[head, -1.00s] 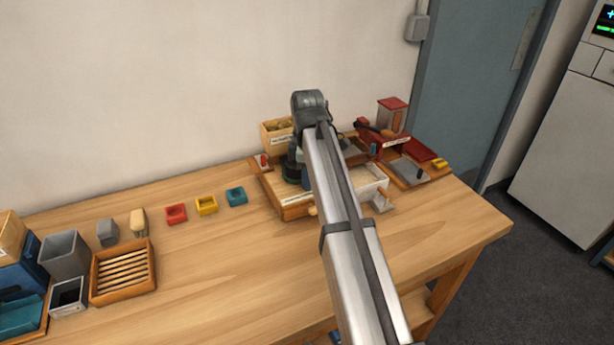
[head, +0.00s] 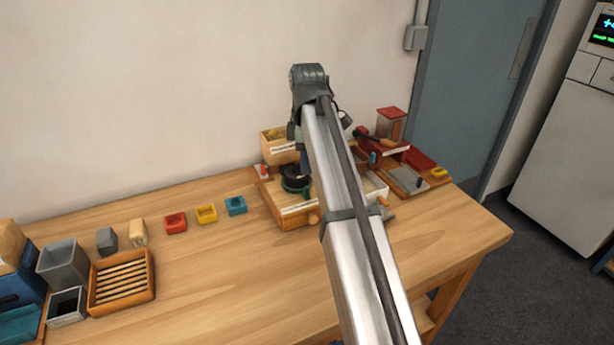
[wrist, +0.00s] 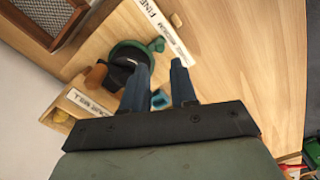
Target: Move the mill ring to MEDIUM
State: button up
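The mill is a dark round body with a green ring around its base (wrist: 130,52); in the head view the ring (head: 297,188) sits on the wooden mill stand. A green tab (wrist: 157,44) sticks out from the ring toward a white label strip (wrist: 163,28). The strip reads FINE at one end, with a smaller, blurred word beside it. I cannot tell exactly which mark the tab faces. My gripper (wrist: 160,68) has its two blue fingers apart, with nothing held between them. It is above and beside the mill; in the head view my arm hides most of it.
A small blue cup (wrist: 159,100) shows beyond the fingers. A wooden bin (head: 273,141) stands behind the mill. Red, yellow and blue cups (head: 206,212) line the table to the left, near a slatted tray (head: 122,283). The table front is clear.

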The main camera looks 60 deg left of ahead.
jog(key=shift+r, duration=2.95)
